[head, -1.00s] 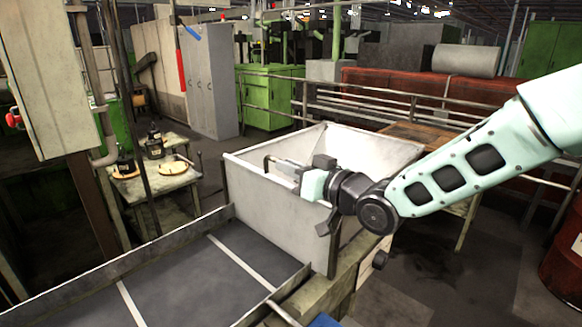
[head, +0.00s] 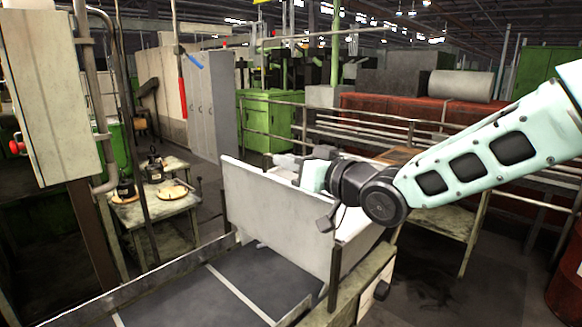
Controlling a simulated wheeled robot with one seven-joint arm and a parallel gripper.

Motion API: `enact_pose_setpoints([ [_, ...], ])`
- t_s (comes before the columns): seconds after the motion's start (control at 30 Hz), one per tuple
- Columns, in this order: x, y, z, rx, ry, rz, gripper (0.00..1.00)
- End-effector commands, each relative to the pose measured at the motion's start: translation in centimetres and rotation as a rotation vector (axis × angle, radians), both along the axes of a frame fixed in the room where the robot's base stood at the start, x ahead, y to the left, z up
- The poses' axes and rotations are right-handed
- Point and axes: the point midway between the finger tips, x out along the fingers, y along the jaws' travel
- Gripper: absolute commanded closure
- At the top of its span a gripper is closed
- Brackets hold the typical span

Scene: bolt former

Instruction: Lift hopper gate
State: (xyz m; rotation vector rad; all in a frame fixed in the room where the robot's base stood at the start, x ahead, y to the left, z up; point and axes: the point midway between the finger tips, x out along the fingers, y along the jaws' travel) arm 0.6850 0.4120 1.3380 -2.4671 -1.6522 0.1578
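The hopper gate (head: 272,208) is the pale upright panel at the front of the hopper, between two dark posts. It stands raised, with a gap under its lower edge where the dark chute floor runs on into the hopper. My gripper (head: 286,162) is at the gate's top edge, on its handle. It appears shut on the handle, which is mostly hidden by the gripper. The hopper (head: 357,231) is largely hidden behind the gate and my arm.
A dark chute (head: 215,292) with pale cross strips lies in front of the gate. A small worktable (head: 185,212) with tools stands at the left. Metal railings (head: 270,138) run behind. A red drum (head: 567,280) stands at the far right.

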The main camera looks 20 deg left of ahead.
Motion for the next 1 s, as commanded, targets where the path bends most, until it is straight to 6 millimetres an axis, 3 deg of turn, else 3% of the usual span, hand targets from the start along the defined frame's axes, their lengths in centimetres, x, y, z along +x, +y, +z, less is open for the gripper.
enact_pose_setpoints([
  [0.33, -0.1, -0.1, -0.1, -0.003, -0.001, 0.001, 0.67],
  [0.47, -0.4, -1.0, -0.2, -0.004, -0.002, 0.0, 0.67],
  [1.0, -4.8, -11.9, -0.3, -0.005, -0.004, -0.004, 0.67],
])
